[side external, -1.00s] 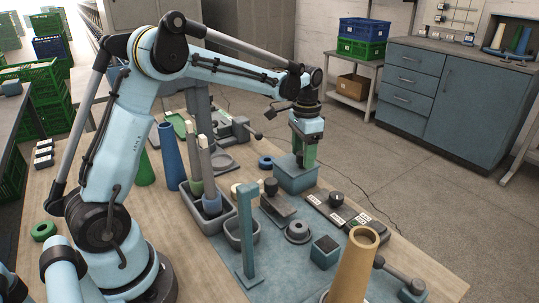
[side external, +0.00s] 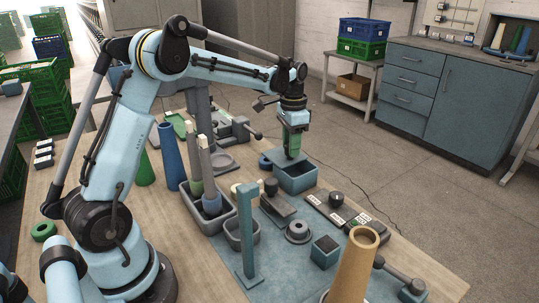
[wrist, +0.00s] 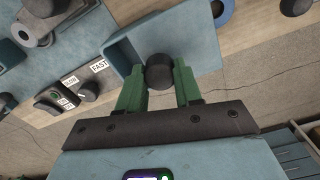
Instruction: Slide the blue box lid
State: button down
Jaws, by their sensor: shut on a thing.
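The blue box (side external: 297,186) stands on the bench in the side view, with its inside showing at the top. In the wrist view the box (wrist: 117,50) lies just beyond my fingers. My gripper (side external: 292,156) is over the back part of the box, pointing down. In the wrist view its green fingers are shut on a dark round knob (wrist: 159,74), one finger on each side.
A control panel (side external: 337,212) with a black knob and labels lies in front of the box. A blue ring (side external: 265,161) is close on its left. A blue post (side external: 247,232) and a tan cone (side external: 354,265) stand nearer.

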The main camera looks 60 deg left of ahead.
aim_at(282, 152)
jog(key=a, duration=0.4)
jog(key=shift+a, duration=0.1)
jog(key=c, duration=0.8)
grip_release()
jog(key=shift+o, duration=0.2)
jog(key=shift+r, duration=0.55)
notch_tip(282, 152, up, 11)
